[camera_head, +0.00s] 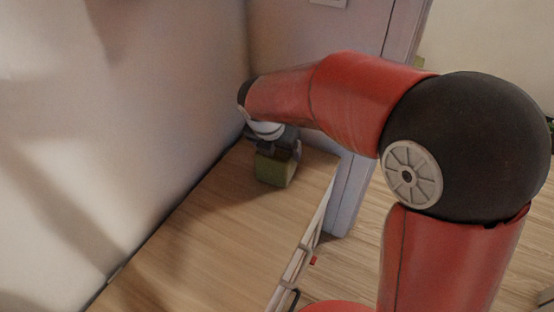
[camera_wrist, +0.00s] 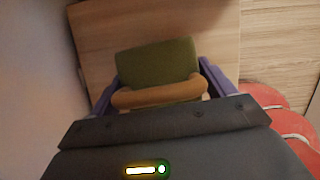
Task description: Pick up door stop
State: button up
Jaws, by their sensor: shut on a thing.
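The door stop is a green block (camera_head: 271,171) at the far end of the wooden surface in the head view, below the end of my arm. In the wrist view the door stop (camera_wrist: 157,62) shows a green face and a brown-orange strap or handle along its near side. My gripper (camera_wrist: 160,88) has one purple finger on each side of it and is shut on it. In the head view my gripper (camera_head: 278,148) is partly hidden by my wrist. I cannot tell whether the block touches the wood or hangs just above it.
A pale wall (camera_head: 110,120) runs close along the left. A grey-mauve panel (camera_head: 350,195) stands at the far right end of the wooden surface (camera_head: 190,235). A white rail-like edge (camera_head: 300,255) borders its right side. The near part of the surface is clear.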

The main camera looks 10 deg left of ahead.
jog(key=c, duration=0.7)
jog(key=shift+r, duration=0.1)
jog(key=shift+c, duration=0.7)
